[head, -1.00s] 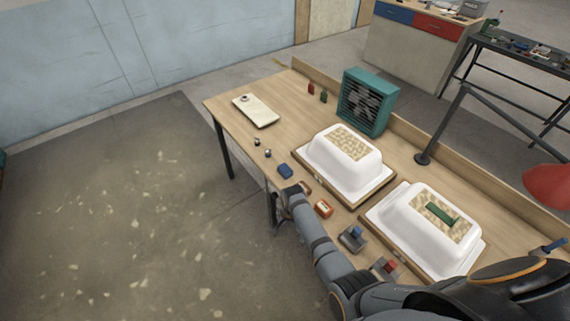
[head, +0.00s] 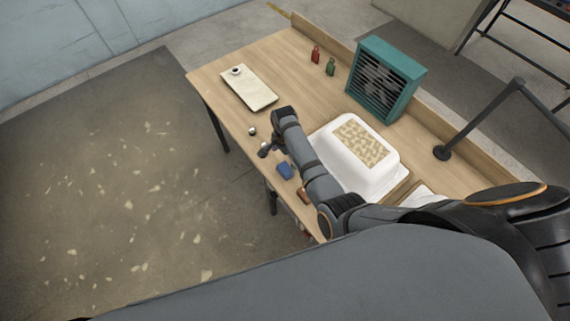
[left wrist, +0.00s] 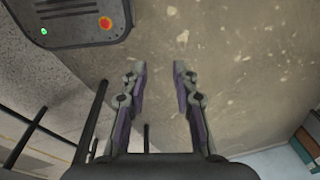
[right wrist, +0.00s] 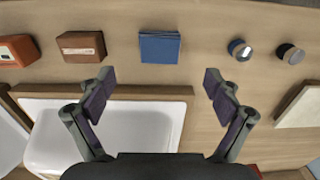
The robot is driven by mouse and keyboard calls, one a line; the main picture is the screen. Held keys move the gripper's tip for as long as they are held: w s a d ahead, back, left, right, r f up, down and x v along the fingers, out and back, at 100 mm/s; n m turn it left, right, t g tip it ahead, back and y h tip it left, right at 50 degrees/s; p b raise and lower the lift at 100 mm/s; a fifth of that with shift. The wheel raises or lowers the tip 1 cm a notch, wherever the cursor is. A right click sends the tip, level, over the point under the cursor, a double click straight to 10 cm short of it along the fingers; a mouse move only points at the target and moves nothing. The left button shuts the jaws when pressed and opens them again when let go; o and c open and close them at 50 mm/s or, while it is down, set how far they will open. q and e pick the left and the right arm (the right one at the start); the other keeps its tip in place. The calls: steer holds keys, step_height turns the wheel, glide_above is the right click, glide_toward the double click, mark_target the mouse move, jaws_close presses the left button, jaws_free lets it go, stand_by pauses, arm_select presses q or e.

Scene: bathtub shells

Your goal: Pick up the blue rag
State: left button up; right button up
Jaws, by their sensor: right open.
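The blue rag (head: 285,170) lies folded near the front edge of the wooden table in the head view, just beside my right arm. In the right wrist view the rag (right wrist: 160,47) is a flat blue square, beyond the fingertips and roughly centred between them. My right gripper (right wrist: 158,78) is open and empty above the table; in the head view its fingers (head: 267,148) are small and partly hidden. My left gripper (left wrist: 158,68) is open and empty over the floor, away from the table, and shows only in the left wrist view.
A white tub shell (head: 340,160) stands behind the rag. A brown box (right wrist: 81,46) and an orange box (right wrist: 18,50) lie left of the rag, and two small round pieces (right wrist: 240,49) lie right. A pale board (head: 249,87) and teal fan (head: 385,79) stand farther along.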

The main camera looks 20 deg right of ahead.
mark_target(285, 168)
step_height(285, 168, down, 4)
steer(key=shift+s+r+b, duration=0.1)
steer(key=shift+s+b, duration=0.05)
steer(key=shift+b, duration=0.4)
steer(key=shift+w+d+f+b, duration=0.15)
steer(key=shift+f+b, duration=0.1)
steer(key=shift+f, duration=0.15)
steer(key=shift+w+a+f+b, duration=0.1)
steer(key=shift+w+f+b, duration=0.1)
steer(key=shift+f, duration=0.15)
steer(key=f+b, duration=0.4)
steer(key=b, duration=0.1)
steer(key=shift+s+d+f, duration=0.15)
steer(key=shift+s, duration=0.1)
steer(key=shift+w, duration=0.1)
steer(key=shift+c, duration=0.2)
steer(key=shift+r, duration=0.2)
steer(key=c, duration=0.5)
arm_select(q)
step_height(285, 168, down, 7)
steer(key=shift+w, duration=0.25)
arm_select(e)
steer(key=c, duration=0.7)
